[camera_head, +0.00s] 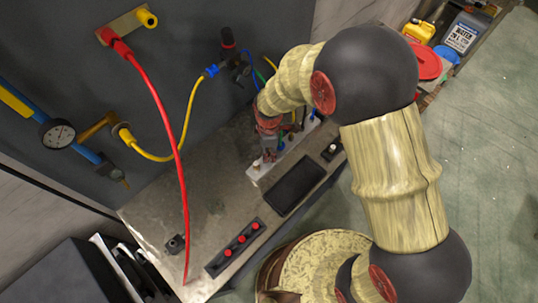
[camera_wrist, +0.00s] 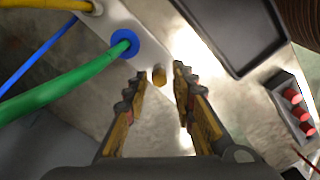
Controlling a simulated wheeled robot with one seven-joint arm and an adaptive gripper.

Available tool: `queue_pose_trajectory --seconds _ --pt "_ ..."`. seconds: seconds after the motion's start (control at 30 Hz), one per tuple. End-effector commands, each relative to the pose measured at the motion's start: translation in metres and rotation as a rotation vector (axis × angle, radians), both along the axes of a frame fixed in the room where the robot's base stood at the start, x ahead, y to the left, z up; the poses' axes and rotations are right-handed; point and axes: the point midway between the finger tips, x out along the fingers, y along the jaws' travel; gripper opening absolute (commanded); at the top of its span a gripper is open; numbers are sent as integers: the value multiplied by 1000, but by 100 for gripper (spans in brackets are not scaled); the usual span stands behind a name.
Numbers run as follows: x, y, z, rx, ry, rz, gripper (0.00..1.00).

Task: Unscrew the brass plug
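The brass plug (camera_wrist: 159,75) is a small cylinder on the near end of the white block (camera_wrist: 120,32) in the wrist view. My gripper (camera_wrist: 159,86) is open, its yellow-padded fingers to the left and right of the plug with gaps showing on both sides. I cannot tell how far the fingertips are from it in depth. In the head view the white block (camera_head: 256,171) lies on the metal bench under my gripper (camera_head: 268,155), and I cannot make out the plug there.
A green hose (camera_wrist: 70,80) enters a blue fitting (camera_wrist: 124,43) beside the plug; blue and yellow hoses lie nearby. A dark tray (camera_head: 294,184) and a strip with red buttons (camera_head: 236,247) are on the bench (camera_head: 220,190). A red hose (camera_head: 165,115) hangs across the left.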

Motion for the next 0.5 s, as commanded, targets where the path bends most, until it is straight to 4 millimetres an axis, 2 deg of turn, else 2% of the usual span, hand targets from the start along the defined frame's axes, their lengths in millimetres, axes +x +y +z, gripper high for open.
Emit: queue_pose_trajectory --seconds 0.5 --pt "0 2 0 0 -2 -675 26"
